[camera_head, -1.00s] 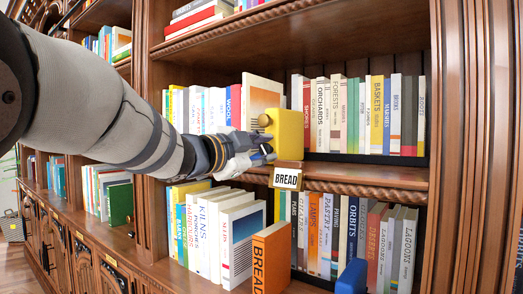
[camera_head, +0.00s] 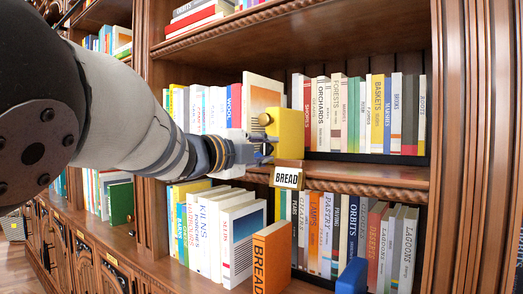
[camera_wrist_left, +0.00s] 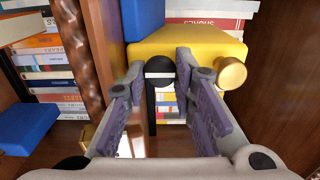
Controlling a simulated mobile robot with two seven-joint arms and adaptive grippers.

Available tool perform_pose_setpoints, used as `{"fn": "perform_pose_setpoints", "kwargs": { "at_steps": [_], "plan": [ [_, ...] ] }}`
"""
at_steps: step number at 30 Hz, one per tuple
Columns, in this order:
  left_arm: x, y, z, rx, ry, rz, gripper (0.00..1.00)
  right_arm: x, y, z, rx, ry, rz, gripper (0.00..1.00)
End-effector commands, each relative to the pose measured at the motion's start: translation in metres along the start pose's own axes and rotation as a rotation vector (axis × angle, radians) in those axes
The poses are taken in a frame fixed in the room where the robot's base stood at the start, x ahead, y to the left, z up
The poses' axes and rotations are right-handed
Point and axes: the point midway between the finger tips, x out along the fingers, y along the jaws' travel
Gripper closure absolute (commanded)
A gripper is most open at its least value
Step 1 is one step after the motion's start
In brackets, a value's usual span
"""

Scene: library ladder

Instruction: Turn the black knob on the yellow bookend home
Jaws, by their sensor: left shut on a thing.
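The yellow bookend (camera_head: 289,134) stands at the edge of the middle shelf, at the right end of a row of books; it also shows in the left wrist view (camera_wrist_left: 190,44). A round brass knob (camera_head: 262,119) sticks out from it, in the wrist view to the right of my fingers (camera_wrist_left: 231,74). The black knob (camera_wrist_left: 160,67) is between my left fingertips, with a dark bar below it. My left gripper (camera_head: 267,149) is shut on the black knob. In the head view the fingers hide most of the knob. My right gripper is not in view.
A BREAD label (camera_head: 287,177) hangs on the shelf edge just below the bookend. An orange BREAD book (camera_head: 271,259) and a blue bookend (camera_head: 352,277) stand on the lower shelf. Books (camera_head: 375,115) fill the shelf to the right.

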Motion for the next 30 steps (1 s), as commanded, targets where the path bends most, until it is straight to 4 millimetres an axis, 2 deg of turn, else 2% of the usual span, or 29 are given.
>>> {"fn": "perform_pose_setpoints", "kwargs": {
  "at_steps": [13, 14, 16, 30],
  "plan": [
    [-0.0001, -0.0005, -0.0004, 0.01, 0.001, 0.0, 1.0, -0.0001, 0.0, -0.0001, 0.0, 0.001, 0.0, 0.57],
    [-0.0001, -0.0004, -0.0004, 0.01, 0.001, 0.0, 0.72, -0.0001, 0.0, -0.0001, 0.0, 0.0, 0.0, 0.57],
    [-0.0001, -0.0004, -0.0004, 0.009, 0.0, 0.0, 0.56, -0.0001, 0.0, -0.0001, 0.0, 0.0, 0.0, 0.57],
    [-0.0017, 0.004, 0.0003, 0.006, 0.0, 0.007, 0.56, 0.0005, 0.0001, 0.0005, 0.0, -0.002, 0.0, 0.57]
  ]
}}
